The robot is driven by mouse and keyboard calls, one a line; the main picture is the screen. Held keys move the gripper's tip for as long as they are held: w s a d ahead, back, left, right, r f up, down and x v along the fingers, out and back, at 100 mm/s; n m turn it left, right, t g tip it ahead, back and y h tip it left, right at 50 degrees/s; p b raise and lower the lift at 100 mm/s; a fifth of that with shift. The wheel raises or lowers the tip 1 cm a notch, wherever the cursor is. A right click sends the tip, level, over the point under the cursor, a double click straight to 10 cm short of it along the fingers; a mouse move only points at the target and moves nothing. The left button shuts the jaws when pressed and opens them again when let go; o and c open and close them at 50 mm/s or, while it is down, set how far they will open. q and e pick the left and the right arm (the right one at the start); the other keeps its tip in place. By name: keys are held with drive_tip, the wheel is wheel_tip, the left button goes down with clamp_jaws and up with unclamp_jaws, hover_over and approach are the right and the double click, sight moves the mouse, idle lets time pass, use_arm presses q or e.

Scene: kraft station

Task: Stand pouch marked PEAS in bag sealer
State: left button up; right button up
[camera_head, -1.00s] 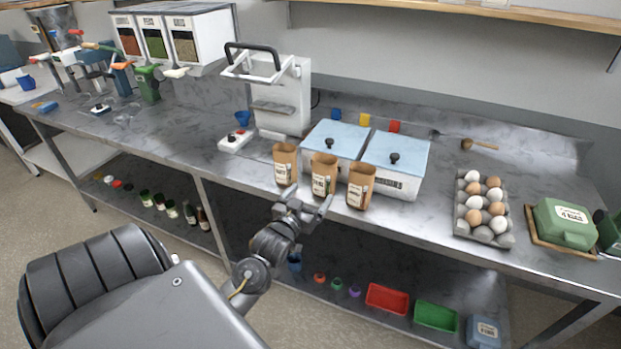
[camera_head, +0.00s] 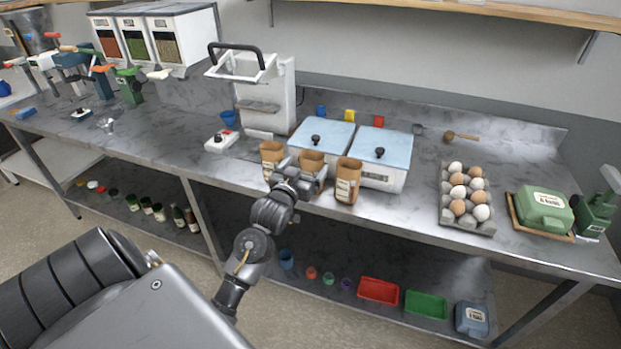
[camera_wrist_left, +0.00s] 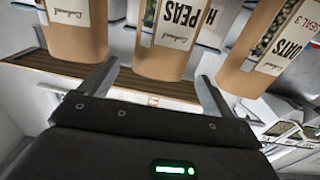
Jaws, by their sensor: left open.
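The pouch marked PEAS (camera_wrist_left: 165,45) is the brown kraft pouch in the middle of three; it also shows in the head view (camera_head: 311,158), standing at the bench's front edge, partly hidden by my gripper. My left gripper (camera_head: 305,182) is open in front of it. In the left wrist view its fingers (camera_wrist_left: 157,85) lie on either side of the lower-placed end of the PEAS pouch, with gaps visible. A white machine with a black-handled frame (camera_head: 264,95), which looks like the bag sealer, stands behind and left of the pouches. My right gripper is out of view.
Blue-lidded boxes (camera_head: 385,160) stand behind. An egg tray (camera_head: 467,222) is farther right.

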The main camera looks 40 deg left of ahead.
sight(308, 162)
use_arm(q)
drive_tip(key=p+x, duration=0.1)
drive_tip(key=x, duration=0.2)
drive_tip(key=shift+w+a+r, duration=0.1)
drive_tip(key=shift+w+r, duration=0.1)
drive_tip(key=shift+w, duration=0.2)
drive_tip(key=shift+w+a+f+p, duration=0.1)
drive_tip(key=shift+w+a+p, duration=0.05)
drive_tip(key=shift+w+p, duration=0.3)
drive_tip(key=c, duration=1.7)
